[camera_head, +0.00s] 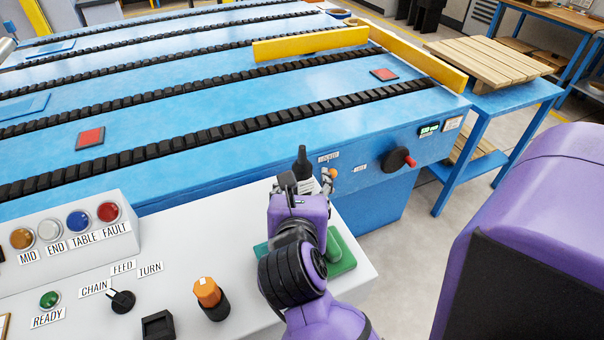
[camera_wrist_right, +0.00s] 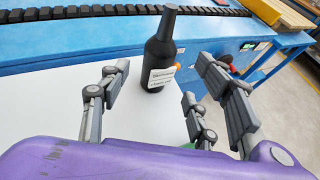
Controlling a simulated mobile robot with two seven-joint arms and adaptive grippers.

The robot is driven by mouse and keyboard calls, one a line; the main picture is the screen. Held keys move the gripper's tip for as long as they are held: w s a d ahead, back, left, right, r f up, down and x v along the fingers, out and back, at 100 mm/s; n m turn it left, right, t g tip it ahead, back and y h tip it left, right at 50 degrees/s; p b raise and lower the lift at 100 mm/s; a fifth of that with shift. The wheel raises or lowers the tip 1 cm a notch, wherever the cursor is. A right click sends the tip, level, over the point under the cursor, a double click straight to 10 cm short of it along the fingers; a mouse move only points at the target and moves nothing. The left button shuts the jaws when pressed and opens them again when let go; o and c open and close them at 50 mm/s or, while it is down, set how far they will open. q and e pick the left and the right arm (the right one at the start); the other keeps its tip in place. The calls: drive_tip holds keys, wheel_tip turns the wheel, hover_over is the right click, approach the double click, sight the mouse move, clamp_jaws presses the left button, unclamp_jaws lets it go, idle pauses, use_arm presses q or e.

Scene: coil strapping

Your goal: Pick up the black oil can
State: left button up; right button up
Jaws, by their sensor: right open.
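The black oil can (camera_head: 302,163) is a dark bottle with a narrow neck and a white label. It stands upright near the back right corner of the white panel top, and my right gripper hides its lower part in the head view. In the right wrist view the can (camera_wrist_right: 162,52) stands just ahead, in line with the gap between the fingers. My right gripper (camera_head: 308,181) is open, with fingers spread to either side of the can's line; it also shows in the right wrist view (camera_wrist_right: 163,90). No contact with the can is visible. My left gripper is not in view.
A green pad (camera_head: 343,252) lies partly behind my right arm. An orange-topped knob (camera_head: 208,292) and a black selector (camera_head: 122,301) stand on the panel to the left. The blue conveyor table (camera_head: 230,165) rises behind the can, with a red-and-black handle (camera_head: 399,160) on its side.

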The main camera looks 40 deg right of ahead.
sight(302, 176)
drive_tip(key=x, duration=0.5)
drive_tip(key=p+x, duration=0.1)
drive_tip(key=x, duration=0.1)
drive_tip(key=shift+w+d+r, duration=0.15)
drive_tip(key=shift+w+r, duration=0.1)
drive_tip(key=shift+w, duration=0.05)
drive_tip(key=shift+c, duration=0.5)
clamp_jaws()
